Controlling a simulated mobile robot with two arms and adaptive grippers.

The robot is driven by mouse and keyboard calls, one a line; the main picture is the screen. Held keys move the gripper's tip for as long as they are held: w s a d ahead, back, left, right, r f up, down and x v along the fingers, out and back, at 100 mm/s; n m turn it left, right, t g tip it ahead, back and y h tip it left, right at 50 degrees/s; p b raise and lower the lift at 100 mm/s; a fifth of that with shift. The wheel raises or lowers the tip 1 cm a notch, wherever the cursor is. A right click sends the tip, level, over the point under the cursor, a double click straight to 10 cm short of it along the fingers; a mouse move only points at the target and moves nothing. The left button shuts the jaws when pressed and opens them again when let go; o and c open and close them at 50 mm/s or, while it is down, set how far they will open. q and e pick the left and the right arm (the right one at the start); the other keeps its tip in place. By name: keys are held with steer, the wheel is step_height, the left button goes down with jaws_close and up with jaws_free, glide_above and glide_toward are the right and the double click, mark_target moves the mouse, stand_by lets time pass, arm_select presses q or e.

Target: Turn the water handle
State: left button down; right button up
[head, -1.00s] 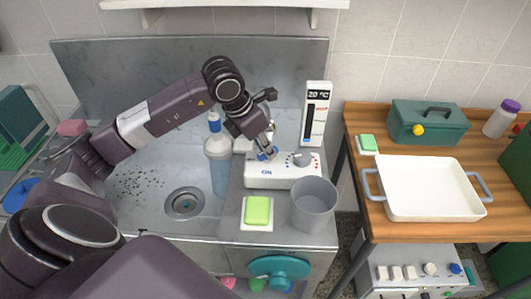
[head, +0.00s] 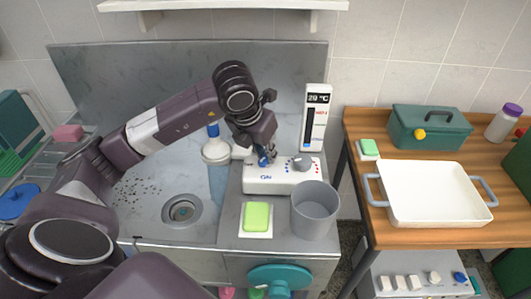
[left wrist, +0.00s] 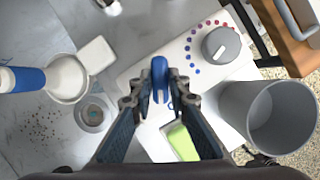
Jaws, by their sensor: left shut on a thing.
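The water handle (left wrist: 160,78) is a small upright blue lever on the white control box (head: 285,177), which stands on the metal counter. In the left wrist view it stands between my fingertips. My left gripper (left wrist: 159,98) is shut on the handle, its fingers on either side of it. In the head view the gripper (head: 262,157) reaches down onto the left part of the box and partly hides the handle. A grey dial (head: 301,162) with blue and red dots around it is just right of the gripper. My right gripper is out of view.
A grey cup (head: 314,213) and a green sponge (head: 256,216) stand in front of the box. A temperature panel (head: 315,118) is behind it. A shower head with a blue top (head: 213,130) is left of the gripper. A white basin (head: 430,195) stands on the wooden table.

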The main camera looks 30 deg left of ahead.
arm_select(q)
steer(key=shift+r, duration=0.1)
steer(key=c, duration=1.8)
jaws_free()
steer(key=shift+c, duration=0.2)
steer(key=v, duration=1.2)
steer(key=shift+a, duration=0.1)
